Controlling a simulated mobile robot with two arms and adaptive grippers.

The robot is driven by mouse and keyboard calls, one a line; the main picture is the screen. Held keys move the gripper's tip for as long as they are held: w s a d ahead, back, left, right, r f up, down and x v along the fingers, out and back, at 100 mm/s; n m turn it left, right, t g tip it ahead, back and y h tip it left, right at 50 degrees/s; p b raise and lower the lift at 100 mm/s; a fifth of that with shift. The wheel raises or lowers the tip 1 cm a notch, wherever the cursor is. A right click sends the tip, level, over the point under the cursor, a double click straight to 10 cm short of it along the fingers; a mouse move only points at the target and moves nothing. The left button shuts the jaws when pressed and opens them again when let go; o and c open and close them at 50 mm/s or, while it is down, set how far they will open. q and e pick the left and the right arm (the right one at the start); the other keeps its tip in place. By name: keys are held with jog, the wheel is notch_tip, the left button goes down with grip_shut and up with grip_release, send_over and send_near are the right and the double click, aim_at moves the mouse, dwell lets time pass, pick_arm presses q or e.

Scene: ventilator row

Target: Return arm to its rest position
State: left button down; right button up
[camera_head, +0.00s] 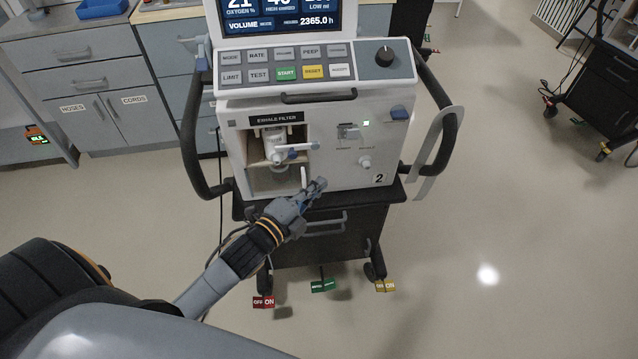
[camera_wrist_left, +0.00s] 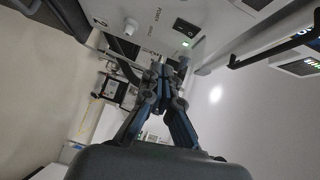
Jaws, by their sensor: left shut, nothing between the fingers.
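My left arm comes in from the lower left in the head view. Its gripper (camera_head: 318,186) is in front of the lower front of ventilator 2 (camera_head: 345,105), below the open exhale filter bay (camera_head: 278,155). The gripper is shut and empty. In the left wrist view the closed fingers (camera_wrist_left: 162,72) point toward the ventilator front, near a rocker switch (camera_wrist_left: 186,27) and a green light. I cannot tell whether the fingertips touch the panel. My right gripper is in neither view.
The ventilator stands on a black cart (camera_head: 330,235) with side handles and coloured pedals (camera_head: 322,285) at floor level. Grey cabinets (camera_head: 100,90) with a blue tray (camera_head: 102,8) stand at the left. Another dark cart (camera_head: 605,85) is at the right. Floor between is clear.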

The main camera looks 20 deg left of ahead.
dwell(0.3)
pick_arm(q)
jog(key=s+a+f+n+g+y, duration=0.1)
jog(key=s+f+n+g, duration=0.2)
jog(key=f, duration=0.7)
jog(key=s+a+f+n+g+y+p, duration=0.1)
jog(key=s+a+f+n+g, duration=0.3)
jog(key=f, duration=0.7)
jog(key=s+d+f+n+y, duration=0.15)
jog(key=s+f, duration=0.25)
jog(key=f, duration=0.6)
jog(key=s+f+n+g, duration=0.3)
jog(key=s+f, duration=0.2)
jog(key=s, duration=0.5)
jog(key=s+d+f+n+g, duration=0.1)
jog(key=s+f+n+g, duration=0.1)
jog(key=s+f, duration=0.4)
jog(key=s+f+n+g+p, duration=0.1)
jog(key=s+f+n+g, duration=0.2)
jog(key=s, duration=1.1)
notch_tip(320, 180, down, 3)
jog(key=shift+d+n+g, duration=0.25)
jog(key=shift+n+g, duration=0.05)
jog(key=shift+n, duration=0.05)
